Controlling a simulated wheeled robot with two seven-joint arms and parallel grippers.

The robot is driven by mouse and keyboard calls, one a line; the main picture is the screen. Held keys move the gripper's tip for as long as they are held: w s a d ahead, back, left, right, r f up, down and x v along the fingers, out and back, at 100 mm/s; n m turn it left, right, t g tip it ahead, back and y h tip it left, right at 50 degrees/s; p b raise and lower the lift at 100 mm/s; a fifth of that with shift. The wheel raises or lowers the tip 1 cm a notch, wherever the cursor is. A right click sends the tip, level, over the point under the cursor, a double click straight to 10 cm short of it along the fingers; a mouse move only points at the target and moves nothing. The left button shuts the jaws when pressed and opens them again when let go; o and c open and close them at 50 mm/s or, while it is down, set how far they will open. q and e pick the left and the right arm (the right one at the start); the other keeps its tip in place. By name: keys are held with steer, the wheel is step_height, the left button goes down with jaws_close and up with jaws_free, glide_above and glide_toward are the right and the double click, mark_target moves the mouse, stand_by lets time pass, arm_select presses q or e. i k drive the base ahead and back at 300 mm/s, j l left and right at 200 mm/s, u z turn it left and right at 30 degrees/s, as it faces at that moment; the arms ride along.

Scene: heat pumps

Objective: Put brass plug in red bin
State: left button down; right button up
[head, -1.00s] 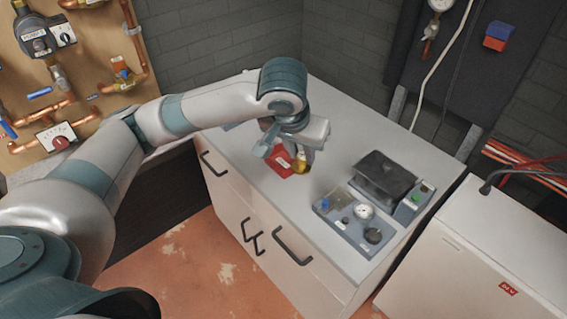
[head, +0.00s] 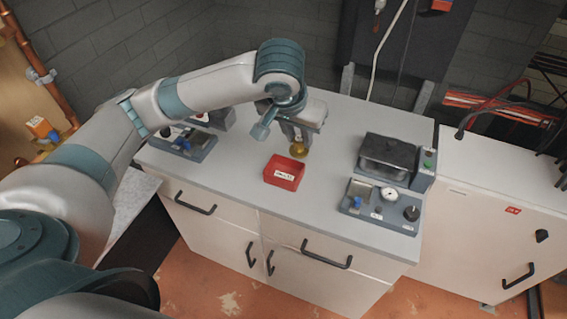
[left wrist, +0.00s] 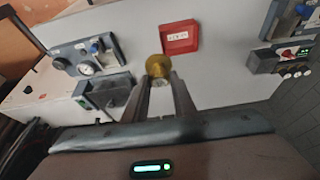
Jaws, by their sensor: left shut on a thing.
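The brass plug (head: 298,149) is a small round gold-coloured piece just behind the red bin in the head view. My left gripper (head: 298,142) is shut on it from above. In the left wrist view the brass plug (left wrist: 158,67) sits between the fingertips of my left gripper (left wrist: 160,80). The red bin (head: 284,172) is a small open box with a white label on the grey worktop; it also shows in the left wrist view (left wrist: 179,37), beyond the plug. The plug looks apart from the bin. My right gripper is not in view.
The grey worktop (head: 235,165) carries a test device with a gauge (head: 382,208) on the right and another device (head: 186,143) on the left, behind my left arm. A white cabinet (head: 470,235) stands to the right. The worktop around the bin is clear.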

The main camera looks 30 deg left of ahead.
mark_target(285, 175)
steer(key=i+j+z, duration=0.15)
steer(key=j, duration=0.25)
steer(key=i+j+z, duration=0.15)
steer(key=j, duration=0.3)
steer(key=i+j+z, duration=0.15)
steer(key=j, duration=0.3)
steer(key=k+l, duration=0.05)
